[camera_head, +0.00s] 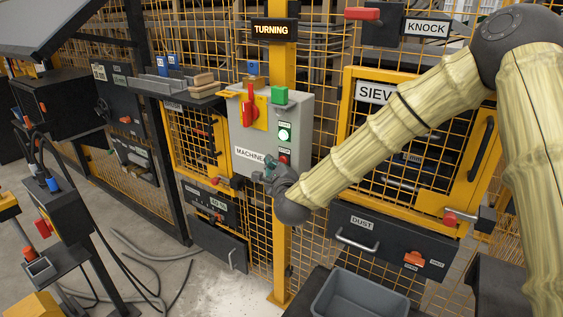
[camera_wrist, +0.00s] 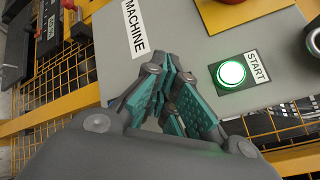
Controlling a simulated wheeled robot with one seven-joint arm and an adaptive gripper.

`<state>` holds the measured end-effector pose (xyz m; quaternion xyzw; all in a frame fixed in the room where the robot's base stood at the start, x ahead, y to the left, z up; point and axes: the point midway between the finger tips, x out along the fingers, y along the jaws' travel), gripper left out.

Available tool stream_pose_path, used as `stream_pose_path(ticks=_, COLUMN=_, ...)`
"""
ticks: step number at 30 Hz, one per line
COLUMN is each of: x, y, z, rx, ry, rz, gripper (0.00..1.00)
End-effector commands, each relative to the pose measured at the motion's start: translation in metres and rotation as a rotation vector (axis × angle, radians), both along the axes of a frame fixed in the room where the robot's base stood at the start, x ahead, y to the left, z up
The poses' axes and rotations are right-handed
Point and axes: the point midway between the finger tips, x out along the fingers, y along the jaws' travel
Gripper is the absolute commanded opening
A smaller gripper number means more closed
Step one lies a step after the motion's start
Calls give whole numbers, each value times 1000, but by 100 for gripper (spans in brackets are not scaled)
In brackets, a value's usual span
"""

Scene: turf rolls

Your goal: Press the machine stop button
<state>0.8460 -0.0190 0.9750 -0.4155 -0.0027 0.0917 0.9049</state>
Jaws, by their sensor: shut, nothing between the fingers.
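The grey machine control box (camera_head: 303,105) hangs on the yellow post; its MACHINE label also shows in the wrist view (camera_wrist: 133,25). In the wrist view my gripper (camera_wrist: 170,85) lies left of the lit START button (camera_wrist: 231,73); the red button is not visible there.
A red rotary handle (camera_head: 249,104) on a yellow plate and a green block (camera_head: 279,96) are higher on the box. Yellow mesh fencing surrounds it. The SIEVE door (camera_head: 350,90) is at right, and a grey bin (camera_head: 360,295) stands below.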

Motion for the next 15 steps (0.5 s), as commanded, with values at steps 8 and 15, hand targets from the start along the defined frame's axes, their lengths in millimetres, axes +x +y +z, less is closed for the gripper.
stream_pose_path(ticks=8, x=5, y=-5, z=0, rx=2, ry=0, rz=-1, gripper=0)
stream_pose_path(ticks=15, x=5, y=-4, z=0, rx=1, ry=0, rz=0, gripper=0)
